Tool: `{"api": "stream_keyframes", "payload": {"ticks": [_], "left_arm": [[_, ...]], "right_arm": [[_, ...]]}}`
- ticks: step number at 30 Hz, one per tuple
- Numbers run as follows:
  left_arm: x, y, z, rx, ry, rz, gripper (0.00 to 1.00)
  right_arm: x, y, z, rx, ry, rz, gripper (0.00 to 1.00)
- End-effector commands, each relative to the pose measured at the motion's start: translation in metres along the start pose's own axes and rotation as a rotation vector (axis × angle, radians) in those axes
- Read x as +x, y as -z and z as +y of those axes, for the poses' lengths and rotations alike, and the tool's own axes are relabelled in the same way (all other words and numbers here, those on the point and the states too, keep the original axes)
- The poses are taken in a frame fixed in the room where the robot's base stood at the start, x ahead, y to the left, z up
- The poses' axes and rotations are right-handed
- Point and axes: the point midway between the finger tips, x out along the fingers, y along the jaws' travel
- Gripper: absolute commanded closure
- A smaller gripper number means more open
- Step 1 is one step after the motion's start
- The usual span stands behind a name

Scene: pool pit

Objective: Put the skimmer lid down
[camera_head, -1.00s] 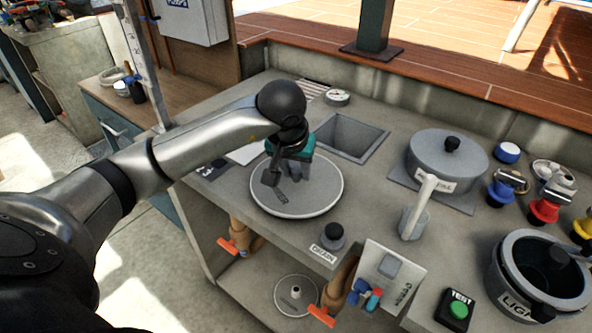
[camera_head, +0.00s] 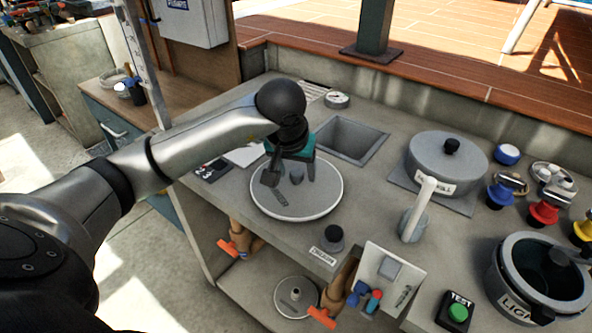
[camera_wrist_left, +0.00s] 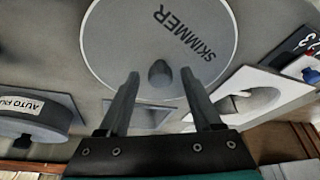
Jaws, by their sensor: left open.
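My left gripper (camera_head: 291,178) is over the lid, fingers pointing down. Its two fingers stand apart on either side of the knob, with visible gaps, in the left wrist view (camera_wrist_left: 160,77). My right gripper is not in view.
A grey lidded pot (camera_head: 440,165) stands right of the opening, near a grey cup with a white handle (camera_head: 413,222). A black drain knob (camera_head: 331,236) is close to the lid's front right. An open LIGHT housing (camera_head: 500,285) and valves stand at right. A shelf lies below the counter.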

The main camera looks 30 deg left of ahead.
Motion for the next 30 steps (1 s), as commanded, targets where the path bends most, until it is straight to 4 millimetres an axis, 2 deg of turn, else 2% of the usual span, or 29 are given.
{"api": "stream_keyframes", "payload": {"ticks": [9, 15, 20, 30], "left_arm": [[-0.072, 0.003, 0.000, 0.001, 0.000, 0.007, 0.34], [-0.103, 0.002, 0.000, -0.001, 0.000, 0.005, 0.34], [-0.113, 0.001, -0.001, 0.000, 0.002, 0.003, 0.34], [-0.113, 0.001, 0.000, -0.001, 0.002, 0.002, 0.34]], "right_arm": [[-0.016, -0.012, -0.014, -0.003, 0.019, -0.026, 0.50], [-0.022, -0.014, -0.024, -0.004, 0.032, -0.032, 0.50], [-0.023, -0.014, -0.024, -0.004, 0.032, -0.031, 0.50], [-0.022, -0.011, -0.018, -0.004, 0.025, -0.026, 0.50]]}}
